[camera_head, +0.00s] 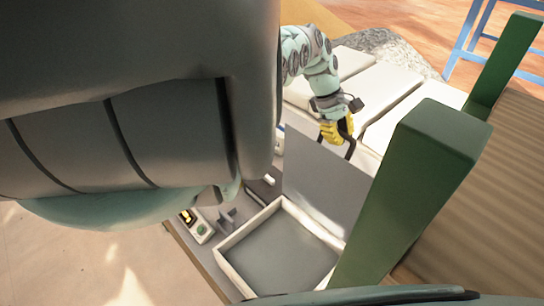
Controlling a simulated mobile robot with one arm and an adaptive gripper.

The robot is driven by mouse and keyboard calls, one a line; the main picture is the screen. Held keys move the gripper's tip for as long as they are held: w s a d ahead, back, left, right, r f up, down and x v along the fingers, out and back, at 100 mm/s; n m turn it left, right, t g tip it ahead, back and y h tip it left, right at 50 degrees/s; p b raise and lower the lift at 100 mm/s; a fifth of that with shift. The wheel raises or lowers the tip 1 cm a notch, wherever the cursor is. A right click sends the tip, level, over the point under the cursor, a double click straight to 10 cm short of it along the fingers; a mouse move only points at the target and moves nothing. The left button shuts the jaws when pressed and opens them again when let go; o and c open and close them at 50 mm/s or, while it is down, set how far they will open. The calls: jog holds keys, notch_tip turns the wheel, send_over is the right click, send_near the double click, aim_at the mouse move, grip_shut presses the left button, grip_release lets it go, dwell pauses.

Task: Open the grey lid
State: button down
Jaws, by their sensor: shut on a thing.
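The grey lid (322,184) stands raised and roughly upright at the far side of a pale-walled box (240,237). The box is open from above, and its flat grey inside shows. My gripper (336,141), yellow with dark fingers, is at the lid's upper edge and is shut on it. The exact contact of the fingers is too small to see. The lid's lower right part is hidden behind a green post.
A green post (420,185) rises close on the right, with another green post (505,62) behind. White panels (385,105) lie beyond the lid. A small control box (195,225) with a green button sits left of the open box. A blue frame (465,50) stands far right.

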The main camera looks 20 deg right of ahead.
jog(key=shift+w, duration=0.1)
jog(key=c, duration=0.9)
grip_release()
jog(key=shift+w, duration=0.1)
jog(key=shift+c, duration=0.2)
jog(key=v, duration=1.2)
jog(key=shift+a+r, duration=0.1)
